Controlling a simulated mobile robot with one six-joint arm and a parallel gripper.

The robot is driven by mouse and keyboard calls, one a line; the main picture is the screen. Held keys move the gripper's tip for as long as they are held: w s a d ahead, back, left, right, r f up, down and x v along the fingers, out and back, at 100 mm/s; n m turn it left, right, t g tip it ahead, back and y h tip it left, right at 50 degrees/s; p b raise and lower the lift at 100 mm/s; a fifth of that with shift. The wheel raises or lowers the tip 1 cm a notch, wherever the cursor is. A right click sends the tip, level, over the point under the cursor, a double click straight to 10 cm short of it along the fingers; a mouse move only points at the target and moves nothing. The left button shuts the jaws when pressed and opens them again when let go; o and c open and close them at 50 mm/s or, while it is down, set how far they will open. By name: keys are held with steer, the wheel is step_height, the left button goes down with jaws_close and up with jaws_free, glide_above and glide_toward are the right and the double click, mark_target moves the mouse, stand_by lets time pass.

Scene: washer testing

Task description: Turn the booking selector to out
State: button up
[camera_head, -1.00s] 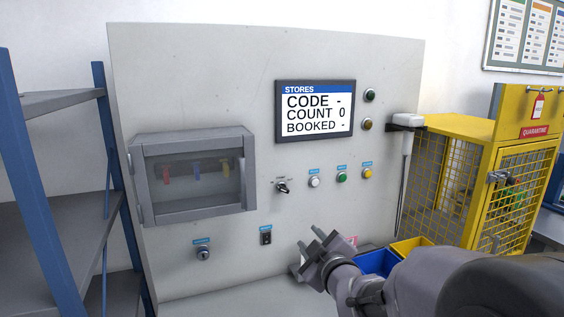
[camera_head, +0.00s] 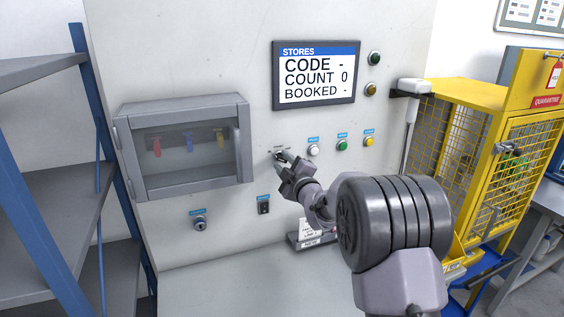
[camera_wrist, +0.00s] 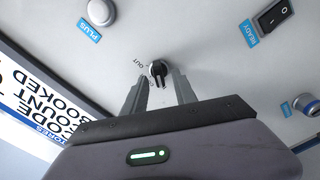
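The booking selector (camera_wrist: 158,70) is a small black knob on the pale panel. In the wrist view its handle points down the picture, toward my gripper, and the word OUT is printed to its upper left. In the head view the selector (camera_head: 276,156) is partly hidden by my gripper (camera_head: 284,162). In the wrist view my gripper (camera_wrist: 158,77) is open, with one finger on each side of the knob and gaps between. Whether the fingertips reach over the handle is hard to tell. The screen (camera_head: 315,75) reads CODE -, COUNT 0, BOOKED -.
White (camera_head: 313,149), green (camera_head: 342,145) and yellow (camera_head: 369,142) buttons sit right of the selector. A rocker switch (camera_head: 264,206) and key switch (camera_head: 200,224) are below. A grey glazed box (camera_head: 184,189) is left. A yellow cage (camera_head: 470,98) stands right.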

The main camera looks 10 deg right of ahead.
steer(key=shift+w+a, duration=0.15)
steer(key=shift+w, duration=0.55)
steer(key=shift+c, duration=0.2)
jaws_close()
